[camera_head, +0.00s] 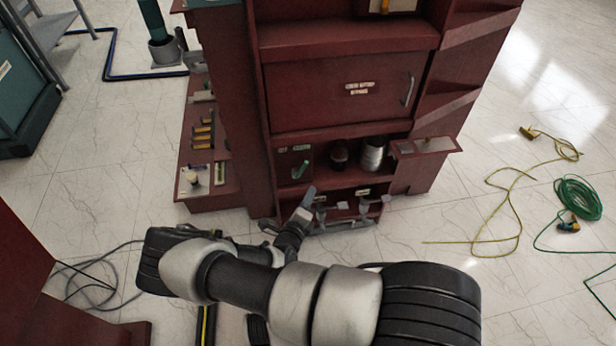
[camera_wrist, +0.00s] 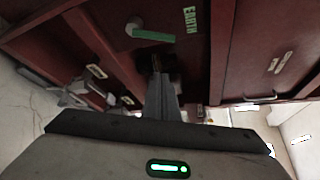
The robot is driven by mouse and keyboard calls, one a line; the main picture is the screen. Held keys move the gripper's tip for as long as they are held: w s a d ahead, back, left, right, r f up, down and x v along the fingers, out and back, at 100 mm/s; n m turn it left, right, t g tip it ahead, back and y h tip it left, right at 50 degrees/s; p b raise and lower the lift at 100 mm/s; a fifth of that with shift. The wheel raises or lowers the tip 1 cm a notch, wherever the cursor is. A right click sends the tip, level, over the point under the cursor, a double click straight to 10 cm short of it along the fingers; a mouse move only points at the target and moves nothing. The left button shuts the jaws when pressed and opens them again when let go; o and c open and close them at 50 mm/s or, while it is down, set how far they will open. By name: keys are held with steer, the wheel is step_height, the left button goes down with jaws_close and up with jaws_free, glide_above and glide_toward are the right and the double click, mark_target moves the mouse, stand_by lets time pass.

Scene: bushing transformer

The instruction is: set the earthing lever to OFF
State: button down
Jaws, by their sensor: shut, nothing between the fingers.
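The earthing lever (camera_wrist: 152,34) has a green handle and a pale round pivot. It sits on a dark red panel beside a green EARTH label (camera_wrist: 191,19) in the wrist view. Its handle runs from the pivot to the right and slightly down there. In the head view the lever (camera_head: 300,170) is a small tilted green bar in the lower left bay of the cabinet. My gripper (camera_head: 309,191) is shut and empty in front of and below the lever. In the wrist view my gripper's fingers (camera_wrist: 158,78) point toward the panel, apart from the lever. No OFF mark is readable.
The red cabinet (camera_head: 340,95) has a closed door above the bay. A dark part and a ribbed silver cylinder (camera_head: 372,155) stand right of the lever. Grey brackets (camera_head: 345,212) stick out low in front. Cables (camera_head: 510,200) lie on the floor at right.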

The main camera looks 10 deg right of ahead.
steer(key=b+x, duration=0.3)
steer(key=x, duration=0.7)
steer(key=shift+w+a+r, duration=0.1)
steer(key=shift+a+r, duration=0.15)
steer(key=shift+a, duration=0.35)
steer(key=shift+w+a+r, duration=0.1)
steer(key=shift+a+r, duration=0.2)
steer(key=shift+a, duration=0.3)
steer(key=shift+w+a+r, duration=0.15)
steer(key=shift+a+r, duration=0.1)
steer(key=shift+a, duration=0.35)
steer(key=shift+s, duration=0.1)
